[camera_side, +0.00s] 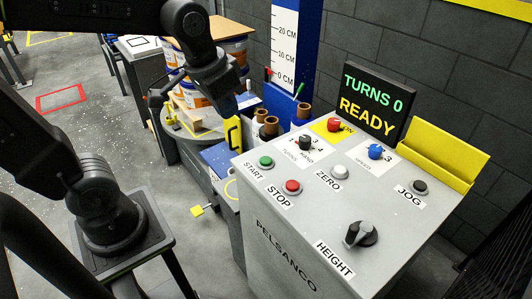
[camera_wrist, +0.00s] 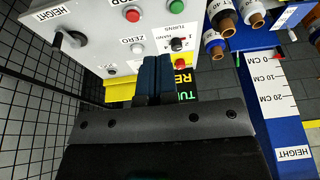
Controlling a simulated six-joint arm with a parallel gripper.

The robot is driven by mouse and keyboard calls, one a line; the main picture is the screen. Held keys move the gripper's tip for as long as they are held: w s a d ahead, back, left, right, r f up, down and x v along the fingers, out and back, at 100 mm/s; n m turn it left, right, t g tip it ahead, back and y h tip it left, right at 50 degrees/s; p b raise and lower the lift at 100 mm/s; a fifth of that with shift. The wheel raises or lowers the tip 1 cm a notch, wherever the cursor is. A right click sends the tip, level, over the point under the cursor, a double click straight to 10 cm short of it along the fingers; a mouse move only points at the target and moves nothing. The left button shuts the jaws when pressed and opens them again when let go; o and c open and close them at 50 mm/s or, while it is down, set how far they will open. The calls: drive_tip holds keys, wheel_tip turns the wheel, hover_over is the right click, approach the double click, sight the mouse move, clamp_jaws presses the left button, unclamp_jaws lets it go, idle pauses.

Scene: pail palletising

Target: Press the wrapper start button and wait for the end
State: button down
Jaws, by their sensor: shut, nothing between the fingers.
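The green START button (camera_side: 265,161) is on the grey control panel (camera_side: 300,240), with the red STOP button (camera_side: 291,187) close by. START also shows at the top edge of the wrist view (camera_wrist: 177,4). The display (camera_side: 373,102) reads "TURNS 0" and "READY". My gripper (camera_wrist: 153,60) has its dark blue fingers together and empty, in front of the panel in the wrist view. START is beyond the fingertips and to their right there.
The ZERO button (camera_side: 333,172), JOG button (camera_side: 419,187) and HEIGHT knob (camera_side: 361,234) share the panel. A yellow tray (camera_side: 432,158) stands at its back. Behind my wrist are stacked pails (camera_side: 194,96). A blue-edged height scale (camera_side: 283,45) stands behind the panel.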

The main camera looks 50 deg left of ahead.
sight(266, 160)
drive_tip(key=w+a+f+g, duration=0.1)
drive_tip(key=w+f, duration=0.2)
drive_tip(key=w, duration=0.3)
drive_tip(key=w+a+f+g, duration=0.2)
drive_tip(key=w+f, duration=0.1)
drive_tip(key=w, duration=0.3)
drive_tip(key=shift+a+f+g, duration=0.2)
drive_tip(key=shift+a+g, duration=0.05)
drive_tip(key=shift+g, duration=0.05)
drive_tip(key=shift+s, duration=0.1)
wheel_tip(266, 160, down, 14)
drive_tip(key=shift+f, duration=0.1)
